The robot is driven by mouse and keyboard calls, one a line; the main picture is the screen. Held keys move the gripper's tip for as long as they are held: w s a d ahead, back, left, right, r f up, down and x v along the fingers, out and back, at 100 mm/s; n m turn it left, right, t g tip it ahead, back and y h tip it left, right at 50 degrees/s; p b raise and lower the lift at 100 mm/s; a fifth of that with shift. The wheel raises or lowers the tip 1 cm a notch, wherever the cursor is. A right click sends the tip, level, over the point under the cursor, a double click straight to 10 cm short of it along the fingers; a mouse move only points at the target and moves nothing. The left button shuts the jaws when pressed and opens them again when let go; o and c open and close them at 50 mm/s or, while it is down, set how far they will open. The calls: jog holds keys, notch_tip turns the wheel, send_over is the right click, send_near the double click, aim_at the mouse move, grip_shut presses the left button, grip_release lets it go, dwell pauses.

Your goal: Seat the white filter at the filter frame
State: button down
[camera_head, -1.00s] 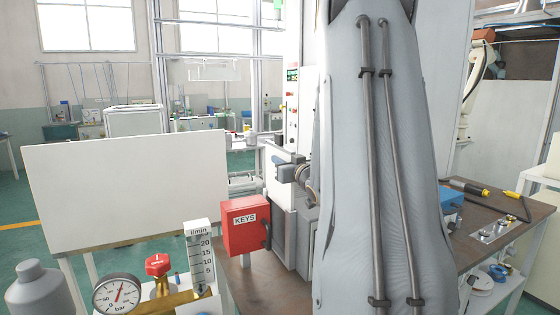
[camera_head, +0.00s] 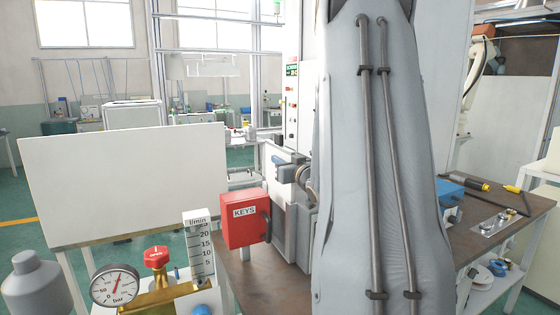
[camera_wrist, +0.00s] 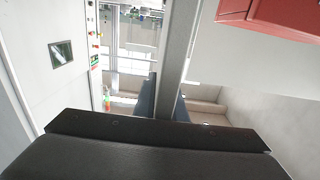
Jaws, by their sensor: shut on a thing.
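In the wrist view two dark fingers of my gripper (camera_wrist: 165,104) are shut on a pale grey-white panel seen edge-on, which looks like the white filter (camera_wrist: 176,50). It runs from the fingers up to the top edge of the picture. In the head view my own arm covers the middle, and gripper and filter are hidden behind it. I cannot make out the filter frame for certain in either view.
A red KEYS box (camera_head: 245,219) stands on the brown bench (camera_head: 272,285); it also shows in the wrist view (camera_wrist: 272,16). A pressure gauge (camera_head: 115,285) and flow meter (camera_head: 199,250) stand front left. A blue box (camera_head: 450,191) and tools lie on the bench at right.

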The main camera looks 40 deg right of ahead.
jog(key=shift+f+b, duration=0.45)
jog(key=shift+f, duration=0.3)
jog(key=c, duration=1.7)
grip_release()
jog(key=shift+c, duration=0.2)
jog(key=b+v, duration=0.2)
jog(key=v, duration=0.5)
jog(key=shift+s, duration=0.4)
jog(key=shift+s, duration=0.1)
